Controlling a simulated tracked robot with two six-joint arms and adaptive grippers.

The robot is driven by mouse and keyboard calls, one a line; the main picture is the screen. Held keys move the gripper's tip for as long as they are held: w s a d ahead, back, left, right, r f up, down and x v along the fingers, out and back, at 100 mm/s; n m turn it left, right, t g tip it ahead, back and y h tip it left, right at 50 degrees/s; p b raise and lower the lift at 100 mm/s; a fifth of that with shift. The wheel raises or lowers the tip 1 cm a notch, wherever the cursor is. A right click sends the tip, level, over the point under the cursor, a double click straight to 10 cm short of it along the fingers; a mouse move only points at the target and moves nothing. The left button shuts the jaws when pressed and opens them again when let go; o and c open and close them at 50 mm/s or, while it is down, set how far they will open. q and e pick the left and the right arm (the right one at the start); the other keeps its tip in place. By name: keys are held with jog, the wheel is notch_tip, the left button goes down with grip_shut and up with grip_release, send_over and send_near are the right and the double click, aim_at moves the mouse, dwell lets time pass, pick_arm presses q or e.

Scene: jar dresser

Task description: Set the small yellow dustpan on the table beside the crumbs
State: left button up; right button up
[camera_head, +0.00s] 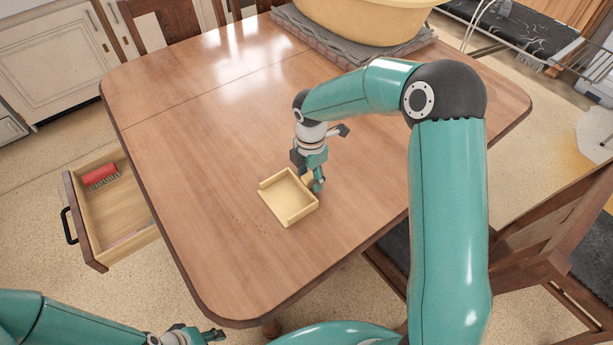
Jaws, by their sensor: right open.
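The small yellow dustpan (284,198) lies flat on the wooden table (190,140), towards its near side. Faint crumbs (250,222) are scattered on the table just left of the dustpan. My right gripper (314,180) points down at the dustpan's right rear edge. It is open; its fingers are close to that edge, and I cannot tell whether they touch it. My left gripper (207,335) is low at the bottom of the view, off the table's near left edge, and its jaws are too small to judge.
An open drawer (118,205) left of the table holds a red brush (100,176). A big yellow tub (365,18) stands on a folded grey cloth (345,52) at the table's back. A chair (530,235) is at the right. The table's left half is clear.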

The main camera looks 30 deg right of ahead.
jog(key=shift+r, duration=0.1)
notch_tip(320, 180, up, 12)
dwell(0.5)
dwell(0.4)
